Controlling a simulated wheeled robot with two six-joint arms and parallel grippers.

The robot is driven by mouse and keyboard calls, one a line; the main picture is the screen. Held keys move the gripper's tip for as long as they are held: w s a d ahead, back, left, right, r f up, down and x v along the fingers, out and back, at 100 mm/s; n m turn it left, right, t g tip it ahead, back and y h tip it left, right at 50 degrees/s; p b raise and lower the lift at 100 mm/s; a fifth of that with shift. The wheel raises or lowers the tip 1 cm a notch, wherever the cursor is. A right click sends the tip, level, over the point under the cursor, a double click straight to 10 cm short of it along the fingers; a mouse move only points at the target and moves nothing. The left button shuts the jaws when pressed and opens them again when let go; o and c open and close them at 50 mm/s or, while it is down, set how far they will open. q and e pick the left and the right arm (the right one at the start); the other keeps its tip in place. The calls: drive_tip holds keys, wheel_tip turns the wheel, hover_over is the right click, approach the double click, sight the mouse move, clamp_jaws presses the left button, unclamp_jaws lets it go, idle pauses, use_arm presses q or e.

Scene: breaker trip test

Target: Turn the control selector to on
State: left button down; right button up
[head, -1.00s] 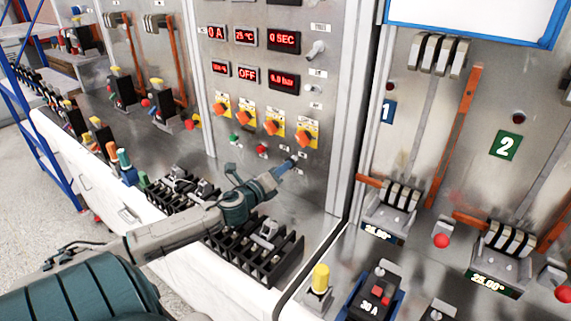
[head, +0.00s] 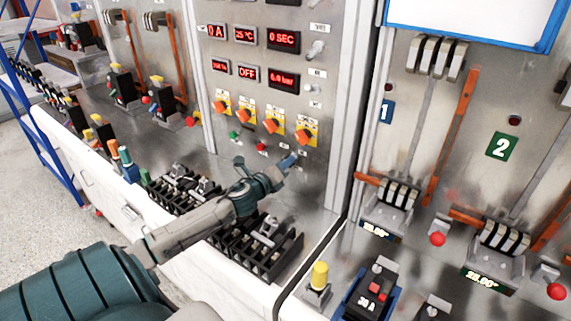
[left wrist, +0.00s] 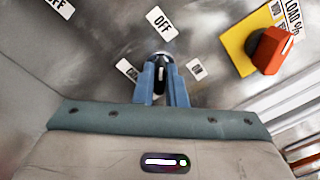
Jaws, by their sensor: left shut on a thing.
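The control selector (left wrist: 161,68) is a small dark knob in a round metal mount on the steel panel, in the left wrist view. My left gripper (left wrist: 161,84) is shut on it, with a blue finger on either side. An OFF label (left wrist: 160,21) is above the knob, an ON label (left wrist: 196,69) is to its right, and another label (left wrist: 127,68) is to its left, hard to read. The knob looks roughly upright in this picture, but its exact setting is unclear. In the head view my left gripper (head: 288,162) reaches the lower panel and hides the selector.
Orange rotary switches on yellow plates (head: 271,125) and a red button (head: 261,147) are just above the gripper. Red displays (head: 247,73), one reading OFF, are higher up. A black terminal row (head: 252,255) lies below my arm. Levers (head: 401,193) stand at the right.

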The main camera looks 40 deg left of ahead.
use_arm(q)
drive_tip(key=shift+d+m+p, duration=0.1)
drive_tip(key=shift+m+p, duration=3.95)
drive_tip(key=shift+m, duration=5.05)
drive_tip(key=c, duration=1.5)
unclamp_jaws()
